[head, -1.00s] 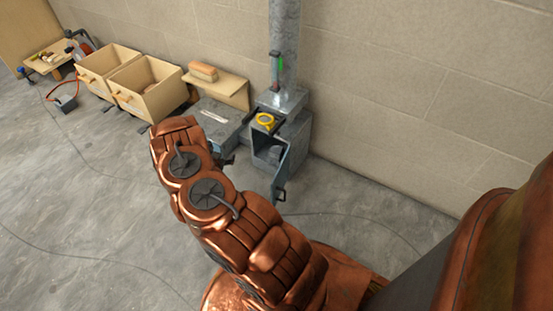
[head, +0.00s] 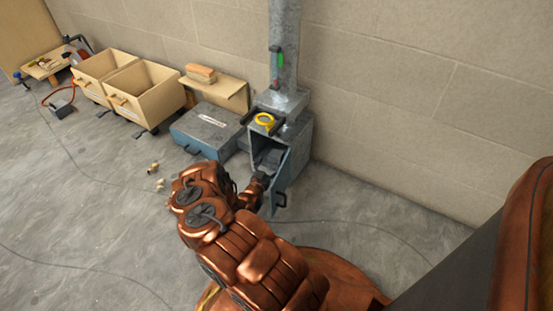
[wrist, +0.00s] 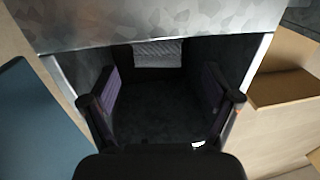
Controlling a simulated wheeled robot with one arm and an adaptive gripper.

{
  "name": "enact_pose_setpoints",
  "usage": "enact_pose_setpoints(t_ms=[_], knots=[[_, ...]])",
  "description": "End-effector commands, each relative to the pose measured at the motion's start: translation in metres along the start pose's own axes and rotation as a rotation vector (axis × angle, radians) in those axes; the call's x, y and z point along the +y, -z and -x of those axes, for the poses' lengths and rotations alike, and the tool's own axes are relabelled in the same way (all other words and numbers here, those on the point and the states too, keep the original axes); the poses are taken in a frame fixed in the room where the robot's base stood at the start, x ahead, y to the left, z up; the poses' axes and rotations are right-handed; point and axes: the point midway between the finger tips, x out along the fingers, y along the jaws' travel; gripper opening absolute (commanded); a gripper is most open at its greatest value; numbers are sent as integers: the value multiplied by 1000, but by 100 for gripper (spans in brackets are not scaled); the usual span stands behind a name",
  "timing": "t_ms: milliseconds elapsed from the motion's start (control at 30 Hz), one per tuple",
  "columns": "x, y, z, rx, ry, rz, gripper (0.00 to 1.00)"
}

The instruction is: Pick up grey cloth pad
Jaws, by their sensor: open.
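The grey cloth pad (wrist: 158,54) shows in the wrist view as a small quilted grey piece at the back of a dark metal cabinet (wrist: 150,25). In the head view a greyish shape lies inside the open cabinet (head: 299,140), partly hidden, and I cannot tell its outline. My gripper (wrist: 163,101) is open and empty, its two fingers spread at the cabinet mouth, short of the pad. In the head view my gripper (head: 262,180) is at the cabinet's opening, partly hidden by my arm.
The blue cabinet door (head: 283,187) stands open, also at left in the wrist view (wrist: 35,125). A yellow tape (head: 264,120) sits on the cabinet.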

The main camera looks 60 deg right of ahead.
Motion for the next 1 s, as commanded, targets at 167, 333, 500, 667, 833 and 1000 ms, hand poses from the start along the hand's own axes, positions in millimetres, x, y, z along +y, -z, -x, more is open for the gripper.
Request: enact_pose_setpoints(t_ms=[167,333,500,667,833,1000], knots=[[2,-2,-21,2,-3,-3,88],[2,1,-43,5,0,-3,88],[3,2,-52,1,0,-1,88],[3,2,-52,0,0,0,88],[3,2,-52,0,0,0,74],[3,2,-51,1,1,0,56]])
